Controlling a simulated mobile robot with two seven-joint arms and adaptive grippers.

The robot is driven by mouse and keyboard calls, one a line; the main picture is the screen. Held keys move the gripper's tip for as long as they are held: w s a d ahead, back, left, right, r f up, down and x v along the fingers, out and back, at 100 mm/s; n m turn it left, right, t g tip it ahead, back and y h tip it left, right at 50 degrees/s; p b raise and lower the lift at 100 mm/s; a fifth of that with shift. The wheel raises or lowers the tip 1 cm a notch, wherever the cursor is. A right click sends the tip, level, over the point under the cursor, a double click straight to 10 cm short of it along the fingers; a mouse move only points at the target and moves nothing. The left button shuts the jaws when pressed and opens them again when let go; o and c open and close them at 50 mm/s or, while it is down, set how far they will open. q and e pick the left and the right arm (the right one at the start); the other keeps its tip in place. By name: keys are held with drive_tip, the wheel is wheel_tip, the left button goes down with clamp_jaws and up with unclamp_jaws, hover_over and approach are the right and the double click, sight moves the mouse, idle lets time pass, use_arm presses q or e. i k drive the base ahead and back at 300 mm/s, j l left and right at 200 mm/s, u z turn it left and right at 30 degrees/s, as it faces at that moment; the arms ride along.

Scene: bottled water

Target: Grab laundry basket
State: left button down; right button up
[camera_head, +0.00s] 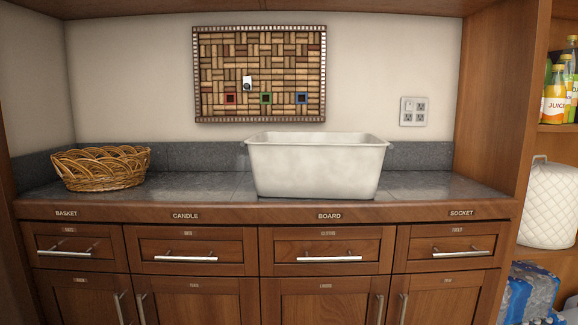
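A white rectangular tub (314,170), which looks like the laundry basket, stands upright on the counter, right of the middle. Its top is open, and its inside is mostly hidden from this angle. A brown woven wicker basket (100,172) stands on the counter at the left. Neither of my grippers shows in the head view.
The dark stone counter (205,188) is clear between the two containers. Wooden drawers (192,250) with metal handles are below. A cork board (260,110) hangs on the wall. A wooden side panel (497,110) stands at the right, with juice bottles (555,95) and water bottles (530,292) beyond.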

sight(288, 164)
drive_tip(key=i+l+z, duration=0.15)
drive_tip(key=i+l, duration=0.7)
drive_tip(key=l, duration=0.1)
